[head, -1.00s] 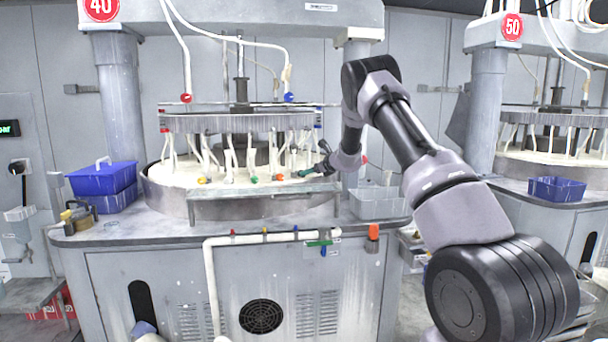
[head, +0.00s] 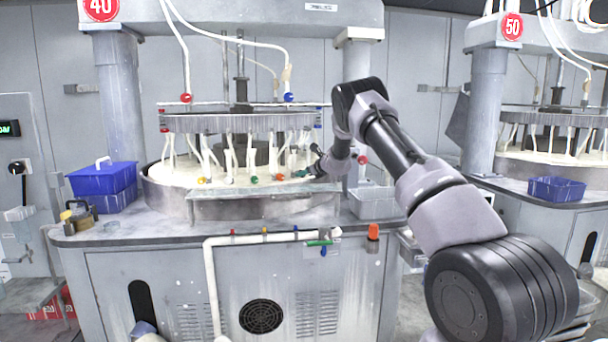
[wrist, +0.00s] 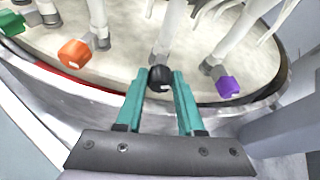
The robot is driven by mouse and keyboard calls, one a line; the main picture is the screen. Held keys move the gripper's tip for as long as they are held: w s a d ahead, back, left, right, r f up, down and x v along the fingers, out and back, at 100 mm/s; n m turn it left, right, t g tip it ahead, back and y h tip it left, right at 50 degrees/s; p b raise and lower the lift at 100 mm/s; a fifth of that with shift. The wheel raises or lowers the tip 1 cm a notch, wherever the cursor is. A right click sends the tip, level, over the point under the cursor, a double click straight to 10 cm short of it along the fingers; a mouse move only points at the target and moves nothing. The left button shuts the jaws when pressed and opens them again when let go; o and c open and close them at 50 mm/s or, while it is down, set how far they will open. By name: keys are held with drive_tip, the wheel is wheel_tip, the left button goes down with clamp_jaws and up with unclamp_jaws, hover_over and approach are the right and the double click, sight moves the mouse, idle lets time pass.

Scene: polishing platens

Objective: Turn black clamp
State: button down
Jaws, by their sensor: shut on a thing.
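The black clamp (wrist: 160,78) is a small black knob at the lower end of a white tube in the wrist view, over the rim of the round basin. My gripper (wrist: 160,82) has two teal fingers, one on each side of the black clamp, shut on it. In the head view my gripper (head: 304,172) is small at the right side of the basin, and the black clamp cannot be made out there.
In the wrist view an orange clamp (wrist: 74,53) and a green clamp (wrist: 11,23) lie left, and a purple clamp (wrist: 228,86) lies right. The metal basin rim (wrist: 100,98) runs below them. A clear bin (head: 374,203) and blue bins (head: 102,182) stand on the counter.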

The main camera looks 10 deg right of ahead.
drive_tip(key=n+t+h, duration=0.1)
drive_tip(key=n, duration=0.2)
drive_tip(key=shift+a+h, duration=0.15)
drive_tip(key=shift+h, duration=0.25)
drive_tip(key=c, duration=0.5)
unclamp_jaws()
drive_tip(key=shift+s, duration=0.1)
